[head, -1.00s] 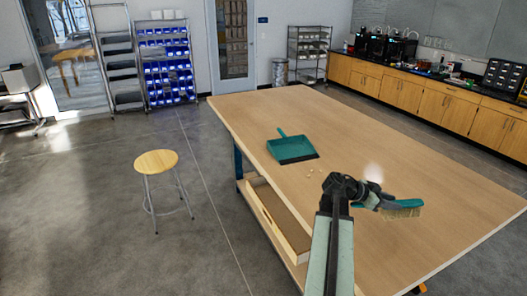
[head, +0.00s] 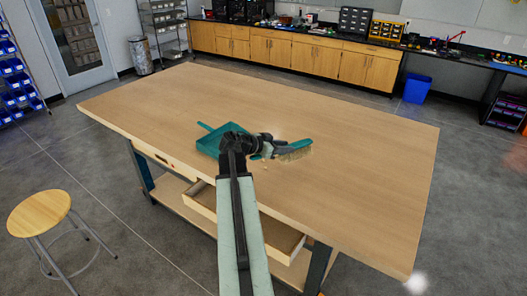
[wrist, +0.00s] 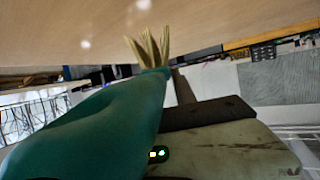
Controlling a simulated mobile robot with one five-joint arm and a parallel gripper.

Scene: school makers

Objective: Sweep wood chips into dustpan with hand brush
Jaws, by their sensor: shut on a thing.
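My gripper (head: 267,148) is shut on the teal hand brush (head: 297,144), holding it over the wooden table. The brush's tan bristles point to the right in the head view. In the wrist view the teal handle (wrist: 110,115) fills the lower left, with the pale bristles (wrist: 150,48) beyond it. The teal dustpan (head: 208,142) lies on the table just left of my gripper, its handle toward the back left; my arm hides its right part. Tiny pale wood chips (head: 265,165) show beside my arm, partly hidden. Contact between bristles and table cannot be told.
The wooden table (head: 350,180) is otherwise clear. An open drawer (head: 275,236) juts out below its near edge. A round stool (head: 40,213) stands at the left. Cabinets (head: 335,62) and a blue bin (head: 417,88) are along the back wall.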

